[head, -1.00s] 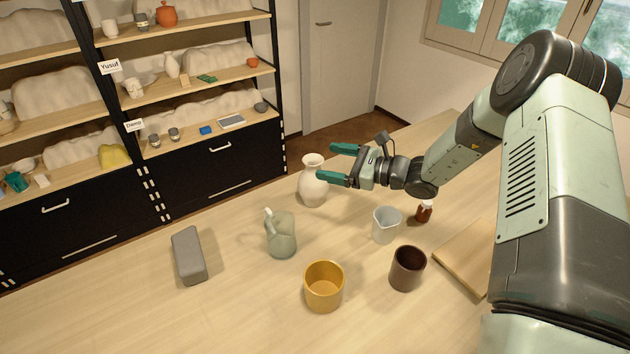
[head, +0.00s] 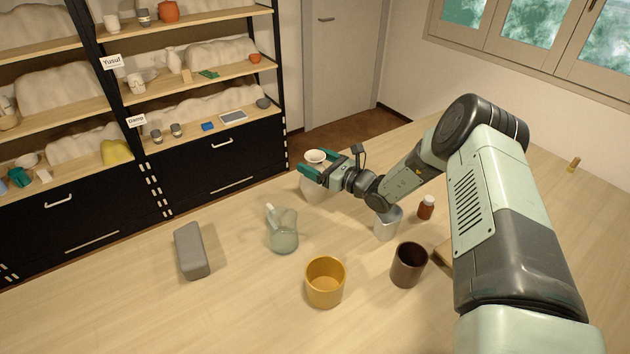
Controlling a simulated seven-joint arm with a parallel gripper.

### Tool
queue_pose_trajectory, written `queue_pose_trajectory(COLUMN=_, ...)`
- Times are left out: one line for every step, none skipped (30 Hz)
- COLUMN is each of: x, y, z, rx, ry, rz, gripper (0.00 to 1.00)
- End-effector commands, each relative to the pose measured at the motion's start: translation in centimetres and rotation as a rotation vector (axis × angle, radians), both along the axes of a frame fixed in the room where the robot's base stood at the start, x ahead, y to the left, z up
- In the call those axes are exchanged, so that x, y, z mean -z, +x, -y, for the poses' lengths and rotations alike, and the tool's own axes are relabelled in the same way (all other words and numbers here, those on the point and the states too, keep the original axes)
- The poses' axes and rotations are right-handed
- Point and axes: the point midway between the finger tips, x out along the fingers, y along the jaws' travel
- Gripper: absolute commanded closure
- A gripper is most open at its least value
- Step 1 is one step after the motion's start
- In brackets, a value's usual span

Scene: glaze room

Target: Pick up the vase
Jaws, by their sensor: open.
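The white vase (head: 311,191) stands upright on the table toward the back, near the shelves. My gripper (head: 316,165) is open at the height of the vase's neck. One green finger lies across the front of the neck and the other shows behind and to the right of it. The vase's mouth shows above the fingers, and the near finger hides part of the neck. I cannot tell whether either finger touches the vase.
A glass jug (head: 283,235), yellow pot (head: 325,290), brown cup (head: 408,266), pale beaker (head: 386,229) and red-brown bottle (head: 427,208) stand in front. A grey block (head: 191,252) lies at left. A wooden board (head: 443,256) is mostly behind my arm.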

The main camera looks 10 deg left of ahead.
Motion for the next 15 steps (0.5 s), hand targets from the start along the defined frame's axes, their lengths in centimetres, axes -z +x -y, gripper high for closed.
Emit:
queue_pose_trajectory(x=0.0, y=0.3, z=-0.8, rx=-0.003, ry=-0.002, rz=0.002, gripper=0.15)
queue_pose_trajectory(x=0.0, y=0.5, z=-1.1, rx=-0.002, ry=-0.002, rz=0.002, gripper=0.15)
queue_pose_trajectory(x=0.0, y=0.7, z=-1.5, rx=-0.001, ry=-0.002, rz=0.001, gripper=0.15)
queue_pose_trajectory(x=0.0, y=0.8, z=-1.7, rx=-0.001, ry=-0.002, rz=0.001, gripper=0.15)
queue_pose_trajectory(x=0.0, y=0.9, z=-1.8, rx=0.0, ry=-0.003, rz=0.001, gripper=0.15)
queue_pose_trajectory(x=0.0, y=1.0, z=-2.0, rx=0.0, ry=-0.002, rz=0.001, gripper=0.15)
queue_pose_trajectory(x=0.0, y=1.1, z=-2.0, rx=0.001, ry=-0.003, rz=0.001, gripper=0.15)
queue_pose_trajectory(x=0.0, y=1.1, z=-2.0, rx=0.001, ry=-0.002, rz=0.0, gripper=0.15)
queue_pose_trajectory(x=0.0, y=1.1, z=-2.0, rx=0.001, ry=-0.002, rz=0.0, gripper=0.15)
queue_pose_trajectory(x=0.0, y=1.1, z=-2.0, rx=0.001, ry=-0.002, rz=0.0, gripper=0.15)
queue_pose_trajectory(x=0.0, y=1.1, z=-2.0, rx=0.001, ry=-0.002, rz=0.0, gripper=0.15)
queue_pose_trajectory(x=0.0, y=1.1, z=-2.0, rx=0.001, ry=-0.002, rz=0.0, gripper=0.15)
queue_pose_trajectory(x=0.0, y=1.1, z=-2.0, rx=0.001, ry=-0.001, rz=0.0, gripper=0.17)
queue_pose_trajectory(x=0.0, y=1.1, z=-2.0, rx=0.001, ry=-0.001, rz=0.0, gripper=0.21)
queue_pose_trajectory(x=0.0, y=1.1, z=-2.0, rx=0.0, ry=-0.001, rz=0.0, gripper=0.28)
